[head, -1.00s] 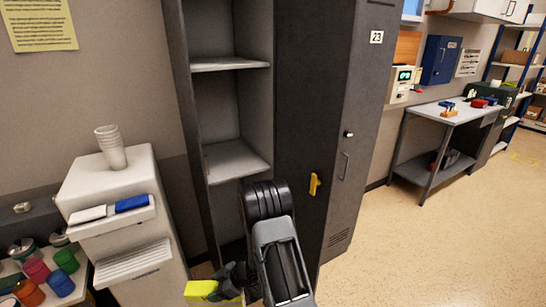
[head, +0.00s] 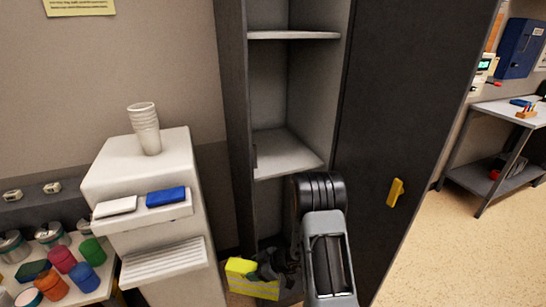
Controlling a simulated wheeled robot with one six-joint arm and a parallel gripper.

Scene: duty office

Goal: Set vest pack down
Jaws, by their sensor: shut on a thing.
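The vest pack, a bright yellow block with a pale stripe (head: 250,279), is low in the head view, in front of the open locker. My gripper (head: 268,268) is shut on it at its right side. My arm hides part of the locker's lower right. The open locker (head: 235,130) has empty shelves, with a bare middle shelf (head: 285,155) above the pack. Its dark door (head: 400,110) stands open to the right with a yellow handle (head: 395,192).
A white dispenser (head: 145,170) with stacked cups (head: 145,128) stands close left of the pack. A low table at far left holds several colored cups (head: 62,260) and metal tins. A grey workbench (head: 500,125) is at far right. Open floor (head: 440,260) lies right of the door.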

